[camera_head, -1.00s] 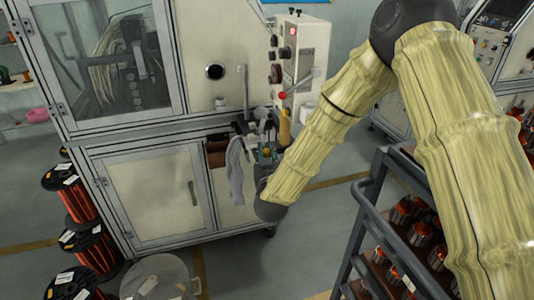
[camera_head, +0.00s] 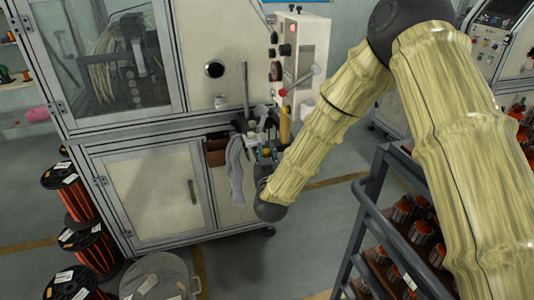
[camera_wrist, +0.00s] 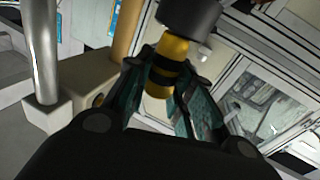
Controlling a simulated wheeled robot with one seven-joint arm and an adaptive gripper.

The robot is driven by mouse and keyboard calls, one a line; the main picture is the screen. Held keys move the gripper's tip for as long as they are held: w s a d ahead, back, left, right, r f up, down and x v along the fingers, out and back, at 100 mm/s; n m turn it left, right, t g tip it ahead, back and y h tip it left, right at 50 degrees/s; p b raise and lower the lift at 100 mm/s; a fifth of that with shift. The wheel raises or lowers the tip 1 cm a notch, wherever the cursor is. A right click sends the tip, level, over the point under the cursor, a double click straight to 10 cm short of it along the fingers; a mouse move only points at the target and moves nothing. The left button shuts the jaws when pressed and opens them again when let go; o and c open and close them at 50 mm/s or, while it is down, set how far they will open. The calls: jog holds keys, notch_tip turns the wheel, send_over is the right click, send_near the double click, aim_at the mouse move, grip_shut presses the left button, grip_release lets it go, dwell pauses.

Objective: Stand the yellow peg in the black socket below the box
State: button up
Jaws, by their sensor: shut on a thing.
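My gripper (camera_wrist: 166,82) is shut on the yellow peg (camera_wrist: 172,50), which has black bands and shows between the teal fingers in the wrist view. A dark grey cylinder (camera_wrist: 190,14) sits at the peg's far end; I cannot tell whether it is part of the peg or a separate thing. In the head view my gripper (camera_head: 268,157) is small, beside the machine's tool area below the control box (camera_head: 300,58), and the peg is hard to make out. I cannot pick out the black socket with certainty in either view.
A yellow-brown upright handle (camera_head: 285,126) stands close to my gripper and shows in the wrist view (camera_wrist: 127,28). A chrome post (camera_wrist: 41,50) stands left of it. A grey cloth (camera_head: 235,168) hangs nearby.

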jog(key=shift+f+b, duration=0.6)
jog(key=shift+f, duration=0.35)
dwell(0.3)
jog(key=o, duration=1)
